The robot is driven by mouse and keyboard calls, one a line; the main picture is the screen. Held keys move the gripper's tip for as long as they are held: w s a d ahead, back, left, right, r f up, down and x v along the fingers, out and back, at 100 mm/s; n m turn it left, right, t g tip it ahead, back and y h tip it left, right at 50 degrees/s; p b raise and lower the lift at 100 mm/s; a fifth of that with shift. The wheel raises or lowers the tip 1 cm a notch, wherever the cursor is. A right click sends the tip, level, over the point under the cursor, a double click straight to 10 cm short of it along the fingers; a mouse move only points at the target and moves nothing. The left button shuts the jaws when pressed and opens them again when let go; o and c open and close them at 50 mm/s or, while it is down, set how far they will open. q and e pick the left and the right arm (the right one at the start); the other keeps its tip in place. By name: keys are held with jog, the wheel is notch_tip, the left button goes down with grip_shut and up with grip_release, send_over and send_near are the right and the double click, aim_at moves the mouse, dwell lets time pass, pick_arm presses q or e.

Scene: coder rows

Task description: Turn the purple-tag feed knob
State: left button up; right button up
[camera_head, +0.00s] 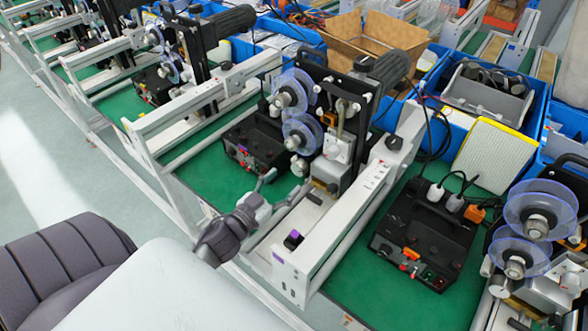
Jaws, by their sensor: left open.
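A black control box (262,140) with a small purple tag (242,149) on its front edge stands on the green bench left of the reel machine. Small red and pale controls sit near the tag, too small to tell apart. A purple-and-black block (293,239) sits on the near end of the white rail; I cannot tell whether it is a knob. My left gripper (287,184) is open and empty, its fingers spread, in front of the machine. It is right of and nearer than the purple-tagged box, apart from its controls in the picture. My right gripper is out of view.
White rails (345,210) flank the machine with blue reels (295,92). A second black box (425,235) with an orange tag stands to the right. Blue bins and a cardboard box (375,45) fill the back. The aisle floor (60,150) at left is clear.

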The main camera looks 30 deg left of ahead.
aim_at(296, 171)
pick_arm(q)
jog(key=w, duration=0.4)
jog(key=shift+w+d+p, duration=0.2)
jog(key=shift+w+p, duration=0.1)
jog(key=shift+w, duration=0.05)
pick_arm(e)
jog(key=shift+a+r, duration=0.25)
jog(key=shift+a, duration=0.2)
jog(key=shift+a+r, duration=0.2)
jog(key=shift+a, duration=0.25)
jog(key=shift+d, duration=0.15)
pick_arm(q)
jog(key=c, duration=1.1)
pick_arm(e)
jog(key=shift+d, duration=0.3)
pick_arm(q)
jog(key=shift+m, duration=0.3)
